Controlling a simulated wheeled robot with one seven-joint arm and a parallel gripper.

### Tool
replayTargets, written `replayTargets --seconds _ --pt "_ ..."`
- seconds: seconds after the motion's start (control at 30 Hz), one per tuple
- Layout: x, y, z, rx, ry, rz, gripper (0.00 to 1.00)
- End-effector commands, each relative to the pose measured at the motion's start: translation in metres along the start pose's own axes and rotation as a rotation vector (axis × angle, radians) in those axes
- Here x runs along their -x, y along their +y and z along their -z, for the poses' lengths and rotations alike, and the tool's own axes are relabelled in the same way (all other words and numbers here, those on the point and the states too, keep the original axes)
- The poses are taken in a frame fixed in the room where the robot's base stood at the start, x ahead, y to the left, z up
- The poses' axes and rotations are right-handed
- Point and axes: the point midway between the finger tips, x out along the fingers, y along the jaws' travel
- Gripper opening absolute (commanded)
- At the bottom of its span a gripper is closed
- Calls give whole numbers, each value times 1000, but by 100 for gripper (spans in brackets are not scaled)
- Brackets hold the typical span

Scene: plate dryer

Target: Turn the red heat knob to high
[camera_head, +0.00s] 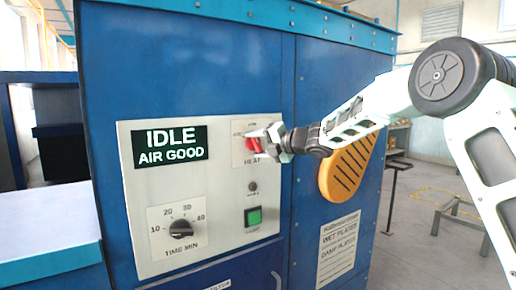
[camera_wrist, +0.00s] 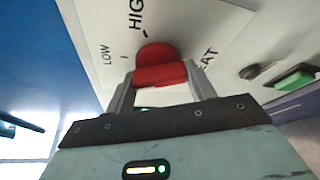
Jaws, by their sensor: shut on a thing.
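The red heat knob (camera_wrist: 160,66) sits on the pale control panel, and it also shows in the head view (camera_head: 252,145), partly hidden by my gripper. My gripper (camera_head: 264,140) reaches in from the right. In the wrist view my gripper (camera_wrist: 161,76) has one finger on each side of the knob's red grip bar and is shut on it. The labels LOW and HIGH are printed beyond the knob, with HIGH to the right of LOW in that view. I cannot tell which mark the knob points to.
The dryer's panel has a display (camera_head: 170,145) reading IDLE, AIR GOOD. Below are a black time knob (camera_head: 180,228) and a green button (camera_head: 253,216), which is also near the right edge in the wrist view. A yellow slotted part (camera_head: 347,168) sits close under my arm.

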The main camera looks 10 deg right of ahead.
Motion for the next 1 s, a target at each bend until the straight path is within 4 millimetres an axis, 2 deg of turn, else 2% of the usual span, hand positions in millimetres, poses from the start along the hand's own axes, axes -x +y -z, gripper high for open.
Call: replayTargets --seconds 1.0 --pt "-1 -5 2 -891 -1 -370 32"
